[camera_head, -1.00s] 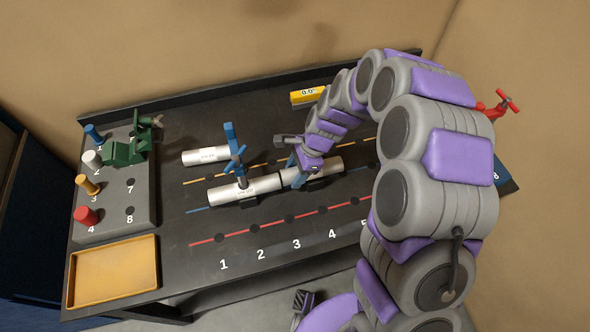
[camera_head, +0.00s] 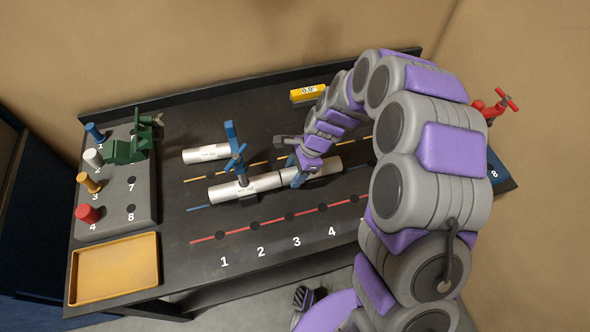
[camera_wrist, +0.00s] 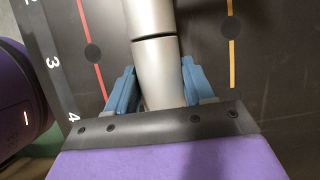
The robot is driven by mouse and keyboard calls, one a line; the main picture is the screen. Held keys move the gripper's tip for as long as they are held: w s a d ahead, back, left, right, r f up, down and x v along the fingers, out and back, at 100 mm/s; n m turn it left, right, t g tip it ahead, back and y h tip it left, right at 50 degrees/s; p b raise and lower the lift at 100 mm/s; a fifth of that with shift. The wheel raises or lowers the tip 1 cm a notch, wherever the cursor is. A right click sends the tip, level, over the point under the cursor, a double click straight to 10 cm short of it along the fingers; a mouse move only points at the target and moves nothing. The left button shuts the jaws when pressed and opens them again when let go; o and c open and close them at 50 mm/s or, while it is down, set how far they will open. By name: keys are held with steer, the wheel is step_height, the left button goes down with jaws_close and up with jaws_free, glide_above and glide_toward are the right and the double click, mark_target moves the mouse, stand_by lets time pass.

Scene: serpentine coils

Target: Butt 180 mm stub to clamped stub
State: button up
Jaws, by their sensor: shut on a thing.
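The clamped stub (camera_head: 219,192) is a white-grey pipe lying on the bench, held by a blue clamp (camera_head: 238,165). The 180 mm stub (camera_head: 328,165) lies to its right, roughly in line with it. My gripper (camera_head: 301,172) is shut on this stub near its left part. In the wrist view, the blue fingers (camera_wrist: 160,88) press on both sides of the held stub (camera_wrist: 157,70). The clamped stub (camera_wrist: 152,15) is just beyond it. A thin dark seam shows between the two ends. I cannot tell whether they touch.
Another white pipe (camera_head: 200,154) lies behind the clamped stub. A grey peg block (camera_head: 118,205) with coloured pegs and a green tool (camera_head: 125,150) stands at left, above a yellow tray (camera_head: 85,272). A yellow level (camera_head: 308,93) reading 0.0° lies at the back. Bench front is clear.

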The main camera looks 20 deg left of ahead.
steer(key=shift+s+a+p, duration=0.15)
steer(key=shift+s+p, duration=0.05)
steer(key=shift+p, duration=0.1)
stand_by(0.6)
steer(key=o, duration=1.5)
steer(key=shift+a, duration=0.25)
steer(key=shift+c, duration=0.2)
steer(key=shift+d, duration=0.1)
steer(key=shift+d, duration=0.1)
